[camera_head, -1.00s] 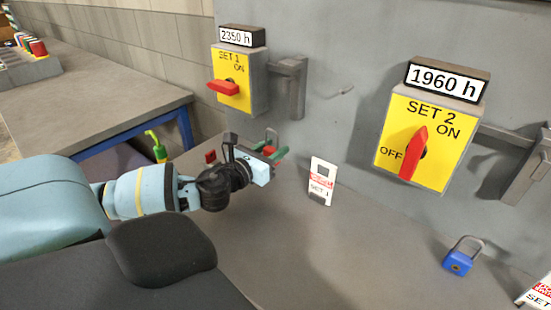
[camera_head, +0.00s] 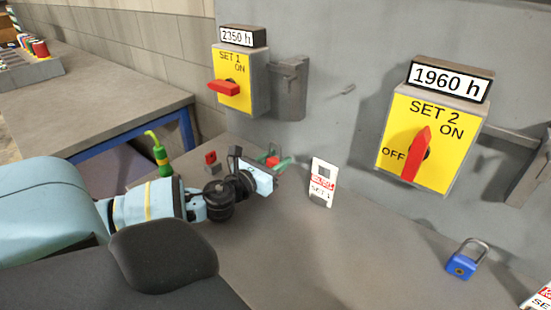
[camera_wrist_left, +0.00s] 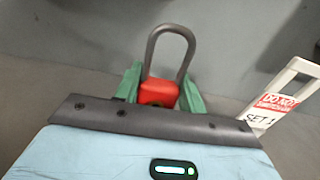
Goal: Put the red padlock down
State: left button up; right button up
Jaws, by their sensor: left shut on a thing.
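The red padlock (camera_wrist_left: 158,93) with its grey shackle upright sits between the green fingers of my left gripper (camera_wrist_left: 162,92) in the left wrist view. My left gripper (camera_head: 276,163) is shut on it, low over the grey shelf (camera_head: 290,235) in front of the panel. In the head view only a small red part of the padlock (camera_head: 272,161) shows; the gripper hides the rest. I cannot tell whether the padlock touches the shelf. My right gripper does not show.
A white SET 1 tag (camera_head: 323,182) stands just right of my left gripper. A blue padlock (camera_head: 461,264) lies farther right. A small red-topped object (camera_head: 211,161) and a green-yellow bottle (camera_head: 161,158) stand to the left. The shelf's middle is clear.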

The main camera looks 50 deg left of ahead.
pick_arm(q)
jog(key=shift+f, duration=0.4)
jog(key=shift+f, duration=0.15)
